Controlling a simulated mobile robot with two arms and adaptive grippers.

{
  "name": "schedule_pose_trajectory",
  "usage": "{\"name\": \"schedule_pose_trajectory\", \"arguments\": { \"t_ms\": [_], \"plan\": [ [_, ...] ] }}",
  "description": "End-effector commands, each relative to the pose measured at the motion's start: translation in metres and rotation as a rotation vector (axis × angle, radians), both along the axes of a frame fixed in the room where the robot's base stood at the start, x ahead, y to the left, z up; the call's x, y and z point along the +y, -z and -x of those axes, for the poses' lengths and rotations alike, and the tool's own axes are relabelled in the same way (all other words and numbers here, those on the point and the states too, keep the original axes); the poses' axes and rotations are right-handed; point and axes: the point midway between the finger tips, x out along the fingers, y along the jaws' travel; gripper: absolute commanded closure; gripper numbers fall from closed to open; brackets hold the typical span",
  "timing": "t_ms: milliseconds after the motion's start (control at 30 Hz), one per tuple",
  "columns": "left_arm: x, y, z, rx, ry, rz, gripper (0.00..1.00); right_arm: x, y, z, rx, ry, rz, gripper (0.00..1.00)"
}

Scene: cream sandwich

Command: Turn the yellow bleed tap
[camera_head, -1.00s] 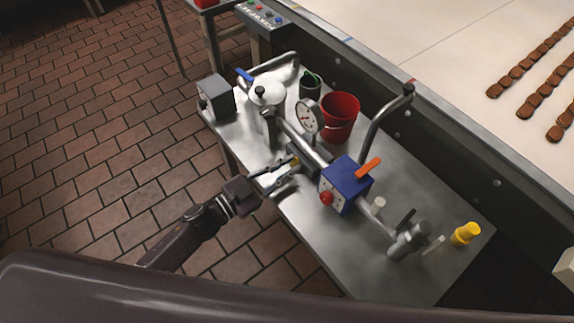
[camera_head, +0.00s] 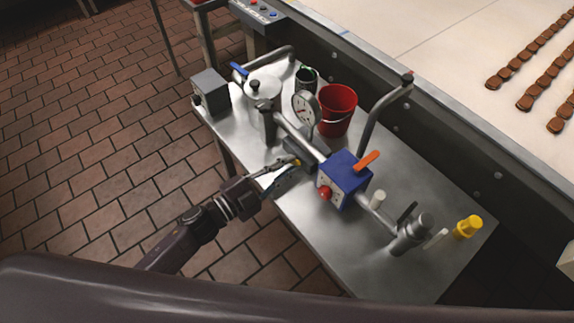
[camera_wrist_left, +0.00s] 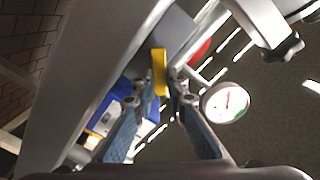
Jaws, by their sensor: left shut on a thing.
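The yellow bleed tap (camera_wrist_left: 159,72) stands between the fingertips of my left gripper (camera_wrist_left: 156,98) in the left wrist view. In the head view only a small bit of the yellow tap (camera_head: 297,162) shows at the gripper's tip, below the pipe and left of the blue box. My left gripper (camera_head: 288,168) is shut on the tap, its fingers on either side of it. The fingers hide much of the tap in the head view. My right gripper is not in view.
A blue box (camera_head: 342,178) with a red knob and orange lever sits just right of the gripper. The pressure gauge (camera_head: 306,107), red bucket (camera_head: 337,110) and steel vessel (camera_head: 263,92) stand behind. A yellow bottle (camera_head: 467,228) stands far right. The steel table's (camera_head: 355,262) front is bare.

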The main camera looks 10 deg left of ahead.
Motion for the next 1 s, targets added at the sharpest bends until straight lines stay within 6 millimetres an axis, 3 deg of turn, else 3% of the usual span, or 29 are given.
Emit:
{"name": "schedule_pose_trajectory", "arguments": {
  "t_ms": [367,400,533,833,1000],
  "plan": [
    [0.0,0.001,0.001,-0.001,0.001,-0.004,1.0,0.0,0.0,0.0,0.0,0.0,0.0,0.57],
    [0.0,0.001,0.001,-0.001,0.001,-0.004,0.83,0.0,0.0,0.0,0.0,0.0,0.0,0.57],
    [0.0,0.001,0.001,-0.001,0.0,-0.003,0.7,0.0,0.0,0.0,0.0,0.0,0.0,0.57],
    [0.001,0.001,0.002,-0.001,0.0,-0.003,0.7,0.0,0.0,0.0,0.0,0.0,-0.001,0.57],
    [0.015,0.002,0.016,0.001,0.001,-0.005,0.7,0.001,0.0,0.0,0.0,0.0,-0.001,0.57]
  ]
}}
